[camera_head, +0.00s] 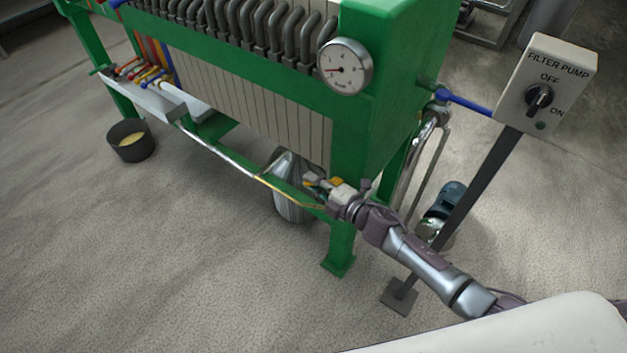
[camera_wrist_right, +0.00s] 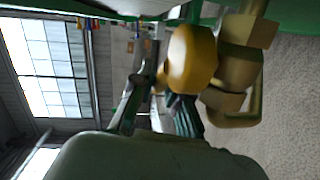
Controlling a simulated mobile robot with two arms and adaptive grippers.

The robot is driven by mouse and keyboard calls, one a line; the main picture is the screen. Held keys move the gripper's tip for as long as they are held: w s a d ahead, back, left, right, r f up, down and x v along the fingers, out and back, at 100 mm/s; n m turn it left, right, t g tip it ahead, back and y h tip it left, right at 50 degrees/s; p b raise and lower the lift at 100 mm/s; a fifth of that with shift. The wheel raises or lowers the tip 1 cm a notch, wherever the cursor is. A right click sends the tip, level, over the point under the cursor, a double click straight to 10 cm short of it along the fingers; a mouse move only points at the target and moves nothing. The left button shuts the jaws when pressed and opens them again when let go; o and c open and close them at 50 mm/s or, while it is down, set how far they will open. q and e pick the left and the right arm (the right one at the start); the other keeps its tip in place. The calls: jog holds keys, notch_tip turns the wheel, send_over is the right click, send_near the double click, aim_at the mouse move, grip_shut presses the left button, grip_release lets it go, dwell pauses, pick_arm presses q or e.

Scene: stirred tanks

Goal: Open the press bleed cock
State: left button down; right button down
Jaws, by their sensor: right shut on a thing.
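The press bleed cock shows in the right wrist view as a brass body (camera_wrist_right: 238,62) with a rounded yellow part (camera_wrist_right: 192,60) beside it. In the head view only a small yellow bit of the cock (camera_head: 336,182) shows at the green press's near leg; my gripper hides most of it. My right gripper (camera_head: 322,188) is at the cock. In the right wrist view its fingers (camera_wrist_right: 160,103) reach up to the yellow part and are shut on it. The exact contact and the angle of the handle are hard to see. My left gripper is not in view.
The green filter press (camera_head: 395,110) carries a round gauge (camera_head: 344,67). A grey ribbed vessel (camera_head: 290,200) is under the press. A dark bucket (camera_head: 131,142) stands left. The front floor is clear.

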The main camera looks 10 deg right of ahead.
jog(key=c, duration=1.1)
grip_release()
jog(key=shift+c, duration=0.2)
jog(key=v, duration=1.2)
jog(key=shift+c, duration=0.3)
